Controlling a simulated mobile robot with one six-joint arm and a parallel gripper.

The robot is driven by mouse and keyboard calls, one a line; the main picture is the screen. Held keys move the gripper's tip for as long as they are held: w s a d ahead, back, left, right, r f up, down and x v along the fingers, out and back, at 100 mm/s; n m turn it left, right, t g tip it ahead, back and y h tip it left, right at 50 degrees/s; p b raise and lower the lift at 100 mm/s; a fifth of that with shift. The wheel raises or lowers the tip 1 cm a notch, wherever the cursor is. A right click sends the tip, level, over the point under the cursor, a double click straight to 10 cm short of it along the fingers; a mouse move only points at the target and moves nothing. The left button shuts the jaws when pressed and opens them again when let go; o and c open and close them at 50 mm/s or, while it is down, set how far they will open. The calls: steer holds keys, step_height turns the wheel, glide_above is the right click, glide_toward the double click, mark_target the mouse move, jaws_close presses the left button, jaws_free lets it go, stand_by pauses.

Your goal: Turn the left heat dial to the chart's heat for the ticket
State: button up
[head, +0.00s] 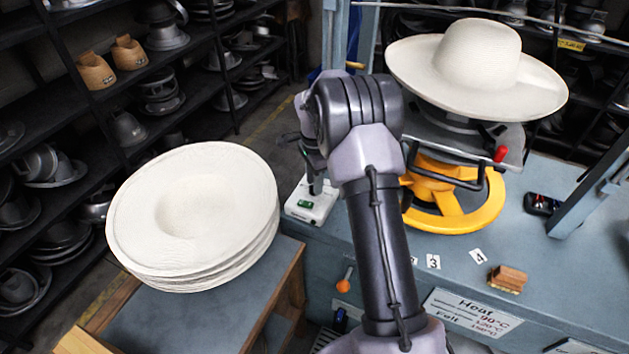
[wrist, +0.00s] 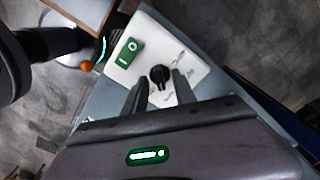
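The heat dial is a black knob (wrist: 161,74) on a white control box (wrist: 190,62) with a green display (wrist: 129,52). The box also shows in the head view (head: 303,208), where the knob is mostly hidden by my gripper (head: 318,180). In the wrist view my gripper (wrist: 158,80) is open, with one finger on each side of the knob; I cannot tell whether they touch it. The display and scale marks are too small to read. The heat chart (head: 472,315) on the bench front lists 90°C, 120°C and, for Felt, 150°C. I cannot make out a ticket clearly.
A cream hat (head: 475,70) sits on the press above a yellow handwheel (head: 455,208). Stacked cream hat blanks (head: 195,215) stand on a side table at left. Number cards 3 (head: 433,261) and 4 (head: 478,256) and a wooden brush (head: 508,279) lie on the bench (head: 540,260).

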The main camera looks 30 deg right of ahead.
step_height(320, 180, up, 17)
steer(key=p, duration=0.5)
steer(key=shift+r+p, duration=0.2)
steer(key=shift+p, duration=0.15)
steer(key=s+a+r+n+t+b, duration=0.2)
steer(key=s+a+r+n, duration=0.2)
steer(key=s+a+r, duration=0.3)
steer(key=s+a+r+n+t+b, duration=0.2)
steer(key=s+a+r+n, duration=0.25)
steer(key=s+a, duration=0.35)
steer(key=s+a+f+n+t+y+b, duration=0.1)
steer(key=s+a+f+n, duration=0.1)
steer(key=s, duration=0.6)
steer(key=s+a+f+n+y, duration=0.1)
steer(key=s+a+f+n, duration=0.2)
steer(key=s, duration=0.5)
steer(key=shift+t+b, duration=0.35)
steer(key=shift+t, duration=0.05)
steer(key=shift+s+n, duration=0.1)
steer(key=shift+n, duration=0.15)
